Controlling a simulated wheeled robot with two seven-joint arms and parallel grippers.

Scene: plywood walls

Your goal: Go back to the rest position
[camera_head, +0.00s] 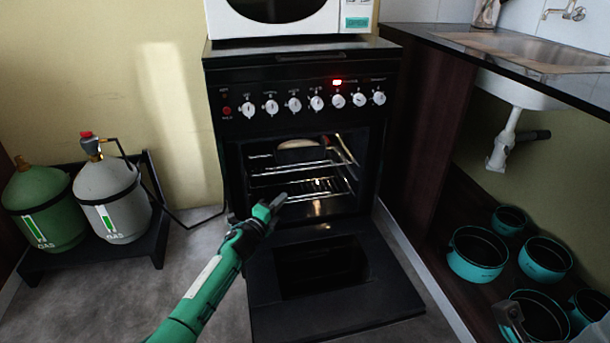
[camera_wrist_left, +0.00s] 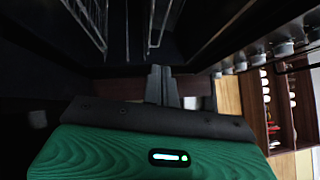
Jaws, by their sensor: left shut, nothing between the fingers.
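My left gripper (camera_head: 279,200) reaches in from the bottom left, at the mouth of the open black oven (camera_head: 232,165). Its fingers are shut and empty, near the front of the lower wire rack (camera_head: 320,187). The left wrist view shows the closed fingers (camera_wrist_left: 161,85) with rack wires (camera_wrist_left: 90,22) beyond them. I cannot tell whether the fingertips touch the rack. Part of my right gripper (camera_head: 512,318) shows at the bottom right, in front of a pot. Its jaws cannot be made out.
The oven door (camera_head: 395,295) is folded down below my left arm. A pale item (camera_head: 300,145) sits on the upper rack. Gas bottles (camera_head: 112,200) stand left. Several teal pots (camera_head: 478,262) lie under the sink counter (camera_head: 440,38). A white microwave (camera_head: 300,28) stands on the oven.

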